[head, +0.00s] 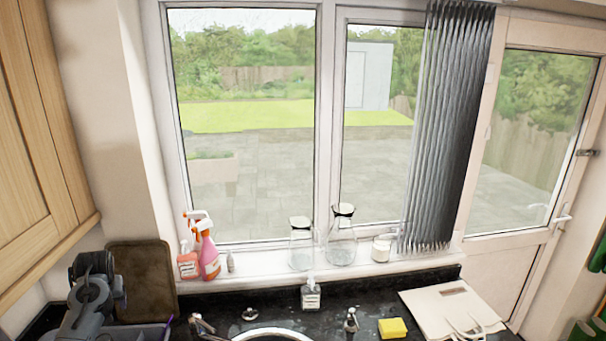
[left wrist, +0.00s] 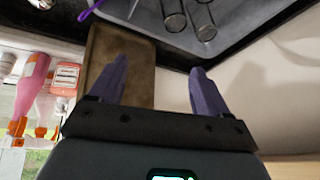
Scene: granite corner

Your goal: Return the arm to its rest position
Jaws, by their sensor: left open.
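My left arm stands at the lower left of the head view, in front of a brown board (head: 143,280). In the left wrist view my left gripper (left wrist: 160,68) has its two purple fingers spread wide apart with nothing between them. The brown board also shows there, behind the fingers (left wrist: 140,75). The fingertips cannot be made out clearly in the head view. My right gripper is in neither view.
Spray bottles (head: 208,255), glass carafes (head: 341,245) and a white mug (head: 381,248) stand on the windowsill. A soap bottle (head: 311,296), yellow sponge (head: 392,328) and pale bag (head: 450,310) are on the dark counter. A grey tray (left wrist: 235,32) holds glasses.

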